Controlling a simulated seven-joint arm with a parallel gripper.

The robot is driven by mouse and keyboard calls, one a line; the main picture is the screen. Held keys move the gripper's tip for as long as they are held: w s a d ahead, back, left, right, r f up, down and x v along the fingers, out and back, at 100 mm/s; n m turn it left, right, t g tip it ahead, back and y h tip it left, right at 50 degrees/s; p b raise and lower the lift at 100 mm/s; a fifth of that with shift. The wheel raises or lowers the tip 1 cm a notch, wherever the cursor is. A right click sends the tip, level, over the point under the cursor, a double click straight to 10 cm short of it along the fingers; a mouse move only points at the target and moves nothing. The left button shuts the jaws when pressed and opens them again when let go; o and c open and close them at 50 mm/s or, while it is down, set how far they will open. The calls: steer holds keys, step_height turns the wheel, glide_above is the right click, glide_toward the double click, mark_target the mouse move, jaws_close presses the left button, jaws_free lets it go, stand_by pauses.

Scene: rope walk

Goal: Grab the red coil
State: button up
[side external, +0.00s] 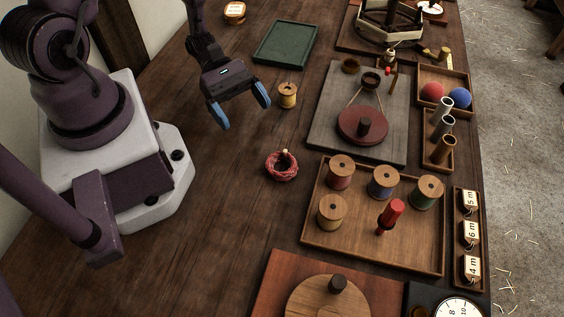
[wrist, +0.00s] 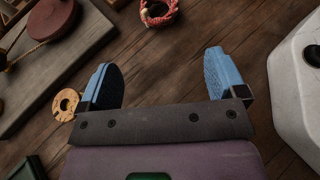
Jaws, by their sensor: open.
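The red coil (side external: 282,167) is a small ring of red rope lying flat on the wooden table, with a pale bead-like end on its far rim. It also shows at the top of the wrist view (wrist: 160,10), partly cut off by the frame edge. My gripper (side external: 243,108) has blue fingertips spread apart with nothing between them. It hangs above the table, up and to the left of the coil in the side view. In the wrist view the gripper (wrist: 164,82) shows both fingers wide, with the coil beyond them.
A wooden spool (side external: 287,96) stands right of my gripper. A green tray (side external: 286,44) lies behind. A grey board (side external: 327,128) with a red disc and a spool tray (side external: 375,250) lie right of the coil. The table left of the coil is clear.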

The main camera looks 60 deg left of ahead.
mark_target(276, 155)
steer(key=x, duration=0.8)
steer(key=shift+w+r, duration=0.1)
steer(key=shift+r, duration=0.15)
steer(key=x, duration=0.2)
steer(key=r+x, duration=0.1)
steer(key=x, duration=0.2)
steer(key=shift+d, duration=0.3)
steer(key=shift+c, duration=0.2)
steer(key=c, duration=1)
